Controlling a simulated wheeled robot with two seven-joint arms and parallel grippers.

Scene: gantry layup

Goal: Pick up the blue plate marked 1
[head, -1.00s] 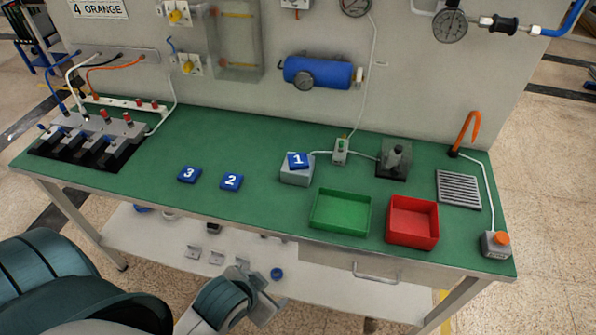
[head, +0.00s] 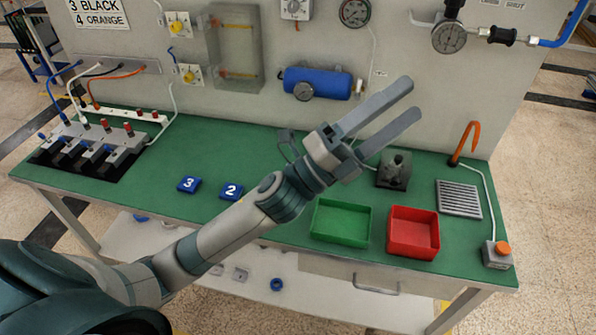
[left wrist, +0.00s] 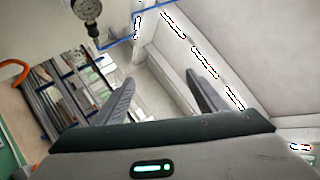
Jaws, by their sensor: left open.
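The blue plate marked 1 is hidden in the head view now behind my left gripper and forearm. My left gripper (head: 388,118) is open and empty, raised above the bench, its fingers pointing up and right toward the back panel. In the left wrist view its two fingers (left wrist: 160,95) stand apart with nothing between them. Blue plates marked 3 (head: 188,184) and 2 (head: 231,191) lie flat on the green bench top, left of my left arm. My right gripper is not in view.
A green tray (head: 341,241) and a red bin (head: 413,252) stand at the front of the bench (head: 140,193). A dark fixture (head: 394,172), a grey grille (head: 459,198), an orange hook (head: 465,142) and an orange-button box (head: 497,254) are to the right. A blue cylinder (head: 318,83) hangs on the panel.

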